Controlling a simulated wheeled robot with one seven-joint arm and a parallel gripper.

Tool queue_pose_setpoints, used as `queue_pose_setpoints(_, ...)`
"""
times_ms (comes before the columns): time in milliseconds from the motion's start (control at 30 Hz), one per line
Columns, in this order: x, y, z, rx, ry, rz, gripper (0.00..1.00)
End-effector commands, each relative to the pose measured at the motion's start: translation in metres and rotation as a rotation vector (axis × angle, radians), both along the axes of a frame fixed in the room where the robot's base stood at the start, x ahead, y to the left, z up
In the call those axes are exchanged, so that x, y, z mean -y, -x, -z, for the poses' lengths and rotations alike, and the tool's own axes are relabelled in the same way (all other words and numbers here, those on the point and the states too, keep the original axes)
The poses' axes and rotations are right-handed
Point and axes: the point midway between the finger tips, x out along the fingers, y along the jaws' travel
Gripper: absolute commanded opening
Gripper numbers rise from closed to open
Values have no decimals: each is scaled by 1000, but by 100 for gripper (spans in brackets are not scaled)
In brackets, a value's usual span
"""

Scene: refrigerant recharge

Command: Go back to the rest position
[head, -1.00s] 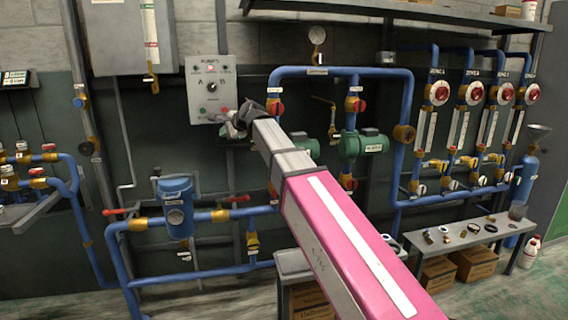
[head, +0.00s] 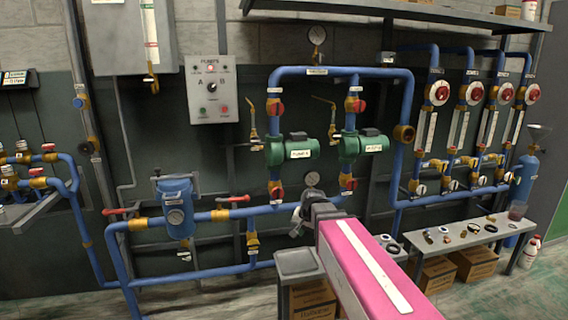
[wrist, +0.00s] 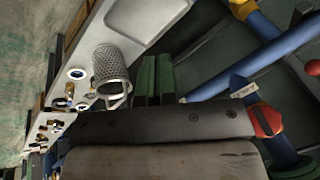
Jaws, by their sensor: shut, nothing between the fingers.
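My gripper (head: 298,223) is at the end of my pink and grey arm, low in the middle of the head view. It is in front of the blue pipework, below the left green pump (head: 291,148) and near a small grey stand (head: 297,263). In the wrist view its two dark green fingers (wrist: 154,80) lie side by side, shut and empty. The grey pump control panel (head: 211,90) with its knob and buttons is above and to the left, clear of my gripper.
A bench (head: 470,236) at the right carries several small fittings. Blue pipes with valves, a blue strainer housing (head: 177,207) and several flow meters (head: 430,130) line the wall. Boxes (head: 475,264) stand under the bench.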

Motion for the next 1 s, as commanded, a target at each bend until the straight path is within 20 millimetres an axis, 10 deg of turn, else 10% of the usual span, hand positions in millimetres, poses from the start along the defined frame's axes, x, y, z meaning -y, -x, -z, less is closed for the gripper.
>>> queue_pose_setpoints(433, 113, 124, 109, -227, 240, -278, 0)
queue_pose_setpoints(1000, 124, 138, 119, -257, 261, -318, 0)
